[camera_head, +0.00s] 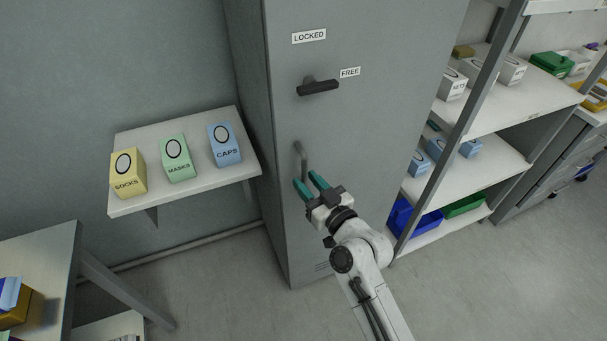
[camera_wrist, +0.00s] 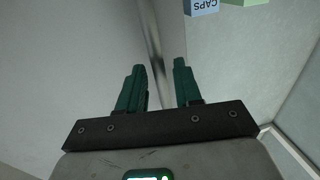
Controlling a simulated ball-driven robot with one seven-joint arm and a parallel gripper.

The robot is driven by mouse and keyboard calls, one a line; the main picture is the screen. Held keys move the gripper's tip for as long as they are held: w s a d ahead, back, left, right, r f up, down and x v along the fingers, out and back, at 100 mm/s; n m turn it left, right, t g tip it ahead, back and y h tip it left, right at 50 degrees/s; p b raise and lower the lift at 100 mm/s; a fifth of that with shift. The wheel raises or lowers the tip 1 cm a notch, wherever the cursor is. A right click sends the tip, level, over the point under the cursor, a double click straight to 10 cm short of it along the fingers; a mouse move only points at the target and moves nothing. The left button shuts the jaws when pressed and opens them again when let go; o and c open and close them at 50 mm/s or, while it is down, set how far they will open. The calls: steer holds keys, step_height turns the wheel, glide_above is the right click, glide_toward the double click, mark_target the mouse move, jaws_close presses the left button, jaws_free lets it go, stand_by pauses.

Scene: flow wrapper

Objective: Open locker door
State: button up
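The tall grey locker (camera_head: 365,120) stands in the middle of the head view, and its door looks closed. A dark lever (camera_head: 318,87) on the door lies roughly level, below the LOCKED label (camera_head: 309,36), with its right end under the FREE label (camera_head: 350,72). A grey upright pull handle (camera_head: 303,158) sits lower on the door. My gripper (camera_head: 307,180) is at this handle's lower end, its teal fingers apart. In the wrist view the blurred handle bar (camera_wrist: 156,45) runs between the lines of the open fingers (camera_wrist: 158,80); contact cannot be told.
A wall shelf (camera_head: 190,190) left of the locker holds yellow SOCKS (camera_head: 128,174), green MASKS (camera_head: 177,158) and blue CAPS (camera_head: 224,145) boxes. Open shelving (camera_head: 480,170) with boxes and bins stands close on the right. A table (camera_head: 40,260) is at lower left. Floor before the locker is clear.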

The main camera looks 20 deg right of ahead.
steer(key=shift+w+a, duration=0.15)
steer(key=shift+w, duration=0.85)
jaws_close()
